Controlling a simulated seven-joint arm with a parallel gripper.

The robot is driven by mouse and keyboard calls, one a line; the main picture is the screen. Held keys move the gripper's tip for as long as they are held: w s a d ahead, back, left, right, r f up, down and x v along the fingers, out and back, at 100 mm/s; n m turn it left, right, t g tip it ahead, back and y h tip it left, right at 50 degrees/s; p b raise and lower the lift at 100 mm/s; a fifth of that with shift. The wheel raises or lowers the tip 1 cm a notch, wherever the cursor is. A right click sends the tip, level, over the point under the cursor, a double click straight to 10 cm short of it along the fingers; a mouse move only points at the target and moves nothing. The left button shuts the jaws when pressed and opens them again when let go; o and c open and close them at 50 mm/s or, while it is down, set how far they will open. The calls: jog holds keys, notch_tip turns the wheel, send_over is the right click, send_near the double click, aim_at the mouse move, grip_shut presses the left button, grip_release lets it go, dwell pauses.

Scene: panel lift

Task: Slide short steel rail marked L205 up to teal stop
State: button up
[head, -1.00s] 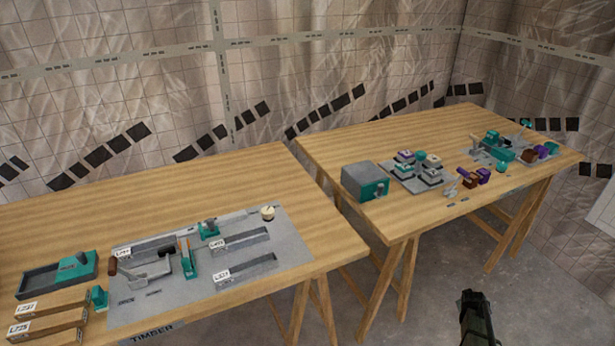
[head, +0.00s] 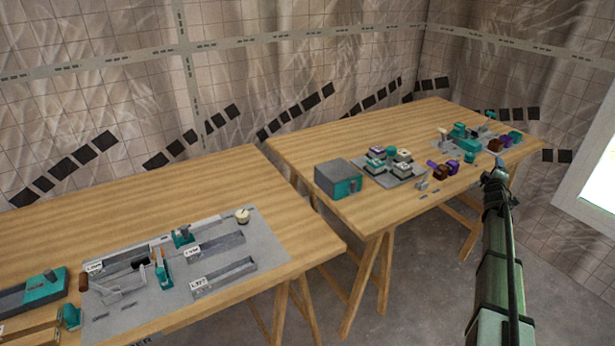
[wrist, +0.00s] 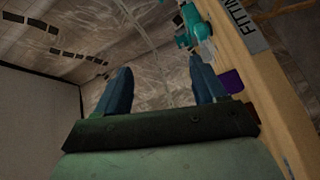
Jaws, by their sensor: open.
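On the left table a grey plate (head: 240,288) carries several steel rails with white labels: one at the back left (head: 125,258), one at the middle right (head: 218,244), one at the front right (head: 226,275). The labels are too small to read surely, so I cannot tell which rail is L205.
The right table (head: 300,150) holds a grey-teal box (head: 339,180), a tray of small blocks and teal, brown and purple fittings. A teal-and-dark tray (head: 35,293) lies at the left. A floor gap separates the tables. The left table's back is clear.

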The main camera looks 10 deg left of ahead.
jog(key=w+a+r+n+y, duration=0.1)
jog(key=w+a+r+n, duration=0.1)
jog(key=w+a+r, duration=0.45)
jog(key=w+a+n+g+y, duration=0.1)
jog(key=a+y, duration=0.1)
jog(key=a, duration=2.3)
jog(key=s+a+f+n+g+y, duration=0.15)
jog(key=s+a, duration=0.25)
jog(key=a, duration=0.9)
jog(key=s+a+f+n+g, duration=0.15)
jog(key=s+a, duration=0.25)
jog(key=a, duration=0.9)
jog(key=s+a+g+y, duration=0.1)
jog(key=s+a+g, duration=0.25)
jog(key=a, duration=0.95)
jog(key=s+a+n+g, duration=0.2)
jog(key=s+a+g, duration=0.1)
jog(key=s+a, duration=1.15)
notch_tip(320, 180, up, 4)
jog(key=f+n+g+h, duration=0.1)
jog(key=n+g+h, duration=0.1)
jog(key=n+g, duration=0.45)
send_over(115, 257)
jog(key=d, duration=0.2)
jog(key=shift+s+a+r+g, duration=0.25)
jog(key=shift+s+g, duration=0.05)
jog(key=shift+s, duration=0.1)
notch_tip(115, 257, down, 14)
jog(key=shift+r, duration=0.1)
